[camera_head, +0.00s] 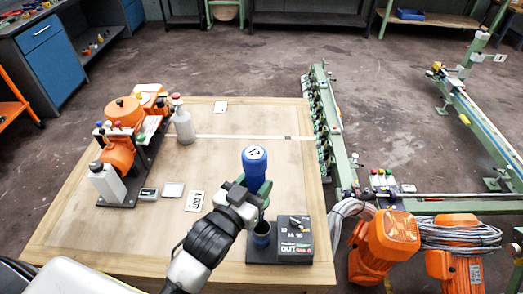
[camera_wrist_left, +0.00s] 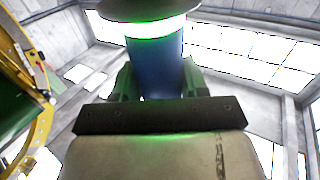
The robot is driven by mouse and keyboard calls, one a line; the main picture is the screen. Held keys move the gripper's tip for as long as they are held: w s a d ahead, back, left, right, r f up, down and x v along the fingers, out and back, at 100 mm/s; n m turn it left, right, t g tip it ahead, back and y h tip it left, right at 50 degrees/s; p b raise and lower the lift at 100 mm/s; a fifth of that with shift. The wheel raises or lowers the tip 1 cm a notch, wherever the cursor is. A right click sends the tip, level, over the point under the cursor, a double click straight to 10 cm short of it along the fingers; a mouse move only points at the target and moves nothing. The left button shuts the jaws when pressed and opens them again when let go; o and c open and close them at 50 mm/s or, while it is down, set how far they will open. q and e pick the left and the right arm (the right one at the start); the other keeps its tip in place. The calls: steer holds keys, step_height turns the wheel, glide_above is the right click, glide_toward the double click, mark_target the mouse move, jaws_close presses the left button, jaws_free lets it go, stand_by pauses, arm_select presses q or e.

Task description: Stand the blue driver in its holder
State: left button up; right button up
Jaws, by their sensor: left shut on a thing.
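The blue driver (camera_head: 254,165) is upright in the head view, with a white mark on its top. My left gripper (camera_head: 248,190) is shut on it. The wrist view shows the driver's blue body (camera_wrist_left: 155,65) between the green fingers (camera_wrist_left: 155,85), with a bright green-white ring above. The driver is above and slightly left of the holder in the picture. The driver's lower end is hidden behind my gripper, so I cannot tell its gap to the holder. My right gripper is not in view.
A black box (camera_head: 294,238) with printed labels stands right beside the holder. A green rail (camera_head: 325,120) runs along the right edge. The wooden table's middle (camera_head: 235,120) is mostly clear.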

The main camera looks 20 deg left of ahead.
mark_target(253, 183)
arm_select(q)
steer(key=shift+w+d+r+h+p, duration=0.15)
steer(key=shift+w+r+p, duration=0.1)
steer(key=shift+r, duration=0.35)
steer(key=shift+w+d+r+h+p, duration=0.15)
steer(key=shift+w+r, duration=0.1)
steer(key=shift+r, duration=0.3)
steer(key=shift+r+m, duration=0.25)
steer(key=shift+m, duration=0.05)
steer(key=shift+d, duration=0.15)
steer(key=shift+w, duration=0.1)
steer(key=shift+p, duration=0.3)
steer(key=shift+f, duration=0.2)
step_height(253, 183, down, 15)
steer(key=b, duration=0.9)
steer(key=shift+f+b, duration=0.45)
steer(key=shift+f, duration=0.2)
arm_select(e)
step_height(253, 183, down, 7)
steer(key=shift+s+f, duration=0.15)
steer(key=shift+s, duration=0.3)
arm_select(q)
steer(key=shift+f, duration=0.25)
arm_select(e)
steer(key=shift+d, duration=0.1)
